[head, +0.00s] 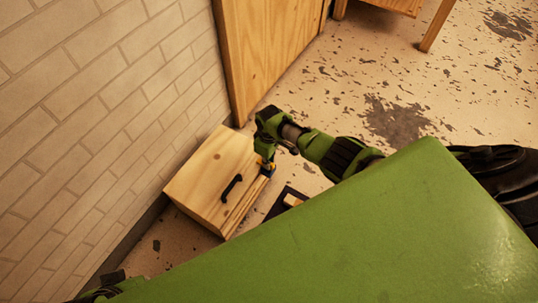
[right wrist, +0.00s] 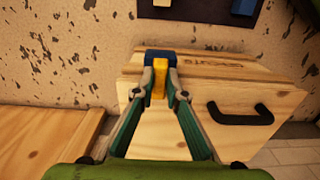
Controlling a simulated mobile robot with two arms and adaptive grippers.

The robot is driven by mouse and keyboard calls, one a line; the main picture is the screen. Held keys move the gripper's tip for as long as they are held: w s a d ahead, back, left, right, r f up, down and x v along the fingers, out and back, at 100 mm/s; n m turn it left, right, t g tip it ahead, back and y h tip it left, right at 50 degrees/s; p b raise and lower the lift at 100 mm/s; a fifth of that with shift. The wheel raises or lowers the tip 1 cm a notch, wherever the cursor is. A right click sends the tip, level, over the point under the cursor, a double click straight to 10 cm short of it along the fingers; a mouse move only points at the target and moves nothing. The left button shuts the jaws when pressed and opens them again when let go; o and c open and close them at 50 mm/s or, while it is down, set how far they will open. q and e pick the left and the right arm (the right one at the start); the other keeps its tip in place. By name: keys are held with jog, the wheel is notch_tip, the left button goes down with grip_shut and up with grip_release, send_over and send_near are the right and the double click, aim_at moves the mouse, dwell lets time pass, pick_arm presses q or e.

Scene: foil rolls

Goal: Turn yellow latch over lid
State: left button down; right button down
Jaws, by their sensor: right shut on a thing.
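A wooden box (head: 205,170) stands on the floor against the brick wall in the head view. Its panel with a black handle (head: 231,187) faces up towards me; the handle also shows in the right wrist view (right wrist: 240,115). My right gripper (head: 265,162) is at the box's right edge. In the right wrist view my right gripper (right wrist: 160,68) is shut on the yellow latch (right wrist: 159,80), its fingertips on either side of it. A blue piece (right wrist: 161,55) sits just beyond the latch.
A dark mat (head: 276,207) with a light wooden piece (head: 292,201) lies right of the box, partly hidden by my green body. A wooden panel (head: 265,50) stands behind the box. Speckled floor (head: 440,90) is clear to the right.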

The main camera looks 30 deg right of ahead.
dwell(0.5)
jog(key=c, duration=2)
grip_release()
jog(key=shift+c, duration=0.2)
jog(key=shift+r, duration=0.1)
notch_tip(320, 180, up, 12)
jog(key=shift+a, duration=0.1)
